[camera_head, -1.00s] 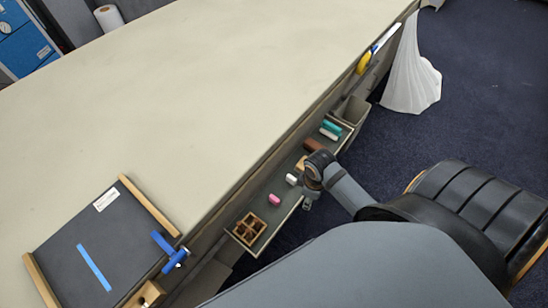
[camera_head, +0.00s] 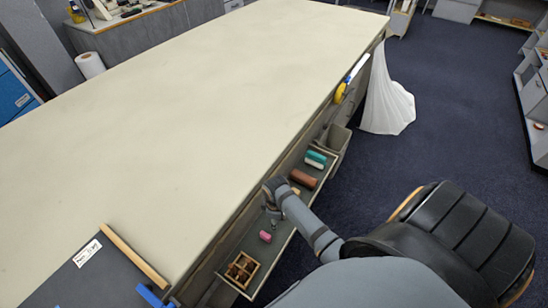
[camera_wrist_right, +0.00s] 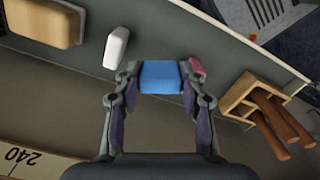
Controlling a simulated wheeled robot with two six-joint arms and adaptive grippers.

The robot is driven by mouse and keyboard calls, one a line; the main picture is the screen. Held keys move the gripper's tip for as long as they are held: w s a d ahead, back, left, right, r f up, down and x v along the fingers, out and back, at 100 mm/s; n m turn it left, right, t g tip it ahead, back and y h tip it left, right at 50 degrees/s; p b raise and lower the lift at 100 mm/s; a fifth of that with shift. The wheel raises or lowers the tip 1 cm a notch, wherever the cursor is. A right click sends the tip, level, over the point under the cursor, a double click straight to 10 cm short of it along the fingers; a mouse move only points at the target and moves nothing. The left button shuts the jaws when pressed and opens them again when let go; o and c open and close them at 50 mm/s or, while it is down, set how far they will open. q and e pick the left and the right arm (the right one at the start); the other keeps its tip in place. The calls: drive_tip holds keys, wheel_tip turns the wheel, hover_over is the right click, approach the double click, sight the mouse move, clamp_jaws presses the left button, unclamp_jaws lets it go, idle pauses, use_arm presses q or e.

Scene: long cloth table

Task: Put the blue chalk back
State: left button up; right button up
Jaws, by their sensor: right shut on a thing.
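The blue chalk (camera_wrist_right: 160,76) sits between the two fingers of my right gripper (camera_wrist_right: 160,84), which is shut on it. In the head view my right gripper (camera_head: 273,217) is over the narrow tray (camera_head: 252,238) along the table's side; the blue chalk is hidden there. In the wrist view a white chalk (camera_wrist_right: 116,47) lies left of the fingers. A pink chalk (camera_wrist_right: 197,69) is just right of them, partly covered; it also shows in the head view (camera_head: 265,237). I cannot tell whether the blue chalk touches the tray. My left gripper is not in view.
A small wooden divided box (camera_head: 241,271) stands at the tray's near end. A brown block (camera_head: 303,179) and green chalk-like pieces (camera_head: 315,160) lie farther along. A grey bin (camera_head: 336,138) is beyond them. The tabletop (camera_head: 180,120) is largely bare.

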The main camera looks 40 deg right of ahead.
drive_tip(key=shift+w+f, duration=0.2)
drive_tip(key=shift+f, duration=0.05)
drive_tip(key=f, duration=0.2)
drive_tip(key=shift+w+a+f, duration=0.1)
drive_tip(key=shift+w+f, duration=0.1)
drive_tip(key=shift+f, duration=0.6)
use_arm(q)
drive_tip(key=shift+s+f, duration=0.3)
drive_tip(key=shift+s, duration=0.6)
drive_tip(key=shift+b, duration=0.3)
use_arm(e)
drive_tip(key=shift+f, duration=0.15)
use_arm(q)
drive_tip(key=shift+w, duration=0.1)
use_arm(e)
drive_tip(key=o, duration=0.7)
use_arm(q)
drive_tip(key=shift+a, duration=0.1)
use_arm(e)
drive_tip(key=shift+o, duration=0.2)
use_arm(q)
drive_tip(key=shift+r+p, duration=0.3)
drive_tip(key=shift+p, duration=0.1)
use_arm(e)
wheel_tip(320, 180, up, 12)
drive_tip(key=shift+r, duration=0.15)
